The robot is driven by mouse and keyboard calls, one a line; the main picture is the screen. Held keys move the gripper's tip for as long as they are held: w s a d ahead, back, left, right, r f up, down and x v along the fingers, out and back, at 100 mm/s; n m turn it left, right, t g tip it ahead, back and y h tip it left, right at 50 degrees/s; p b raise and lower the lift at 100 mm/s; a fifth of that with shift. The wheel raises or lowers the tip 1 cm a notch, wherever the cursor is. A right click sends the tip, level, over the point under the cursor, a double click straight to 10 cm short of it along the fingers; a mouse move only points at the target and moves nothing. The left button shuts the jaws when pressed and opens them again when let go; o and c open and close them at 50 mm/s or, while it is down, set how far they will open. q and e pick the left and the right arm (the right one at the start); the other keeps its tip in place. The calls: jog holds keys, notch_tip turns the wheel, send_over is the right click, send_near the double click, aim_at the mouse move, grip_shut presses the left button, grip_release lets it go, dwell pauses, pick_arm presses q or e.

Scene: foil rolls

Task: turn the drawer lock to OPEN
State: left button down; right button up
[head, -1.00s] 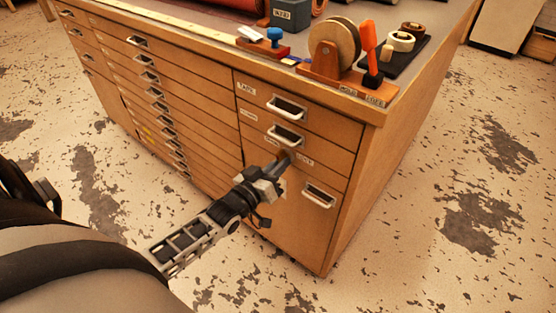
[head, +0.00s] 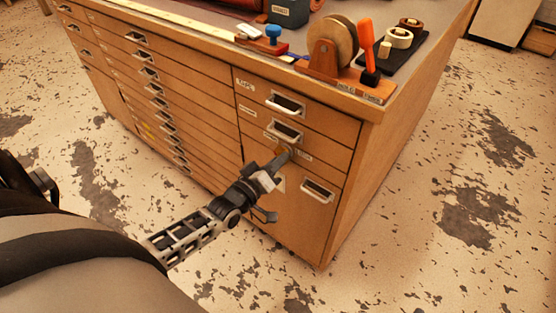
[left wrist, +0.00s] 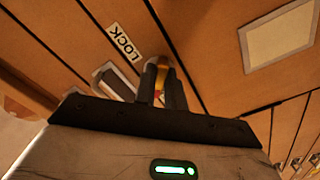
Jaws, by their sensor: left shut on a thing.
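The wooden drawer cabinet (head: 225,130) fills the middle of the head view. My left gripper (head: 284,156) reaches its right-hand column, at the front just below the second drawer's handle. In the left wrist view the fingers (left wrist: 161,86) are closed around a brass-coloured lock piece (left wrist: 162,64), mostly hidden between them. A bit of red and yellow shows between the fingers. A white label reading LOCK (left wrist: 126,42) is beside them. A small label (head: 304,155) shows right of the fingertips in the head view, too small to read. Which way the lock points is hidden.
Metal drawer handles (head: 283,132) and (head: 317,190) stick out above and below right of the gripper. A tape wheel (head: 340,42), an orange-handled tool (head: 367,45) and a blue-knobbed stamp (head: 273,33) stand on the cabinet top. The floor to the right is clear.

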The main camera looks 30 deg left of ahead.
pick_arm(q)
jog(key=c, duration=1.5)
grip_release()
jog(key=shift+o, duration=0.2)
jog(key=s+a+p, duration=0.1)
jog(key=s, duration=1.5)
jog(key=shift+a, duration=0.15)
jog(key=shift+w, duration=0.1)
